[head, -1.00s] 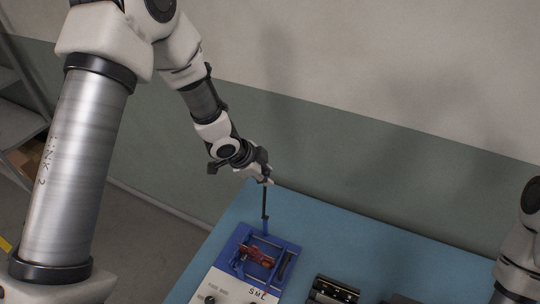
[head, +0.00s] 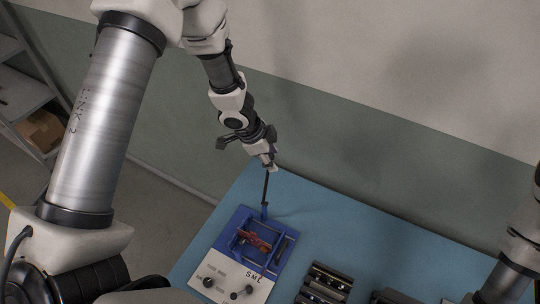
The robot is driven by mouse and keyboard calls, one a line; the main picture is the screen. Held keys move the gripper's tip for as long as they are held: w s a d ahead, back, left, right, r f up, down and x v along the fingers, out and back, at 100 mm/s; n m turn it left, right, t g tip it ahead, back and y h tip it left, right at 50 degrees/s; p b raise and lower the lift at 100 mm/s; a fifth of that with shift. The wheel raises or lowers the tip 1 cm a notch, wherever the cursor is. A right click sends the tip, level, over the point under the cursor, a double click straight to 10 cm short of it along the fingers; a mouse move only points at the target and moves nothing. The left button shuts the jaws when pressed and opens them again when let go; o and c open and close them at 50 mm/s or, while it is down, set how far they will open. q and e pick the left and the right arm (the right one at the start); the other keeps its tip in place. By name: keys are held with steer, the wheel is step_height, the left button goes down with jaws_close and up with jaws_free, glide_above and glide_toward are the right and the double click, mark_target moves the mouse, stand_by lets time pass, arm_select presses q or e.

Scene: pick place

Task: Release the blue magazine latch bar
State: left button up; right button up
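A blue magazine fixture (head: 238,226) stands near the left end of the blue table, with a blue frame around a reddish-brown part (head: 253,241). A thin dark upright rod (head: 266,188) rises from a small blue piece (head: 264,211) at the fixture's far edge. I cannot tell which blue piece is the latch bar. My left gripper (head: 268,163) points down over the far edge, its fingertips at the rod's top end. It is too small to tell whether the fingers are shut on the rod. My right arm shows at the right edge; its gripper is out of view.
A white panel (head: 227,272) marked "SML" with dark knobs fronts the fixture. Dark slotted blocks (head: 324,284) stand to its right on the blue table (head: 385,238). The table's far part is clear. A wall stands behind, and a shelf with a cardboard box (head: 40,131) at left.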

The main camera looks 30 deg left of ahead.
arm_select(q)
steer(key=shift+w+f, duration=0.15)
steer(key=shift+w, duration=0.2)
steer(key=v, duration=0.7)
steer(key=shift+r, duration=0.25)
steer(key=shift+a, duration=0.1)
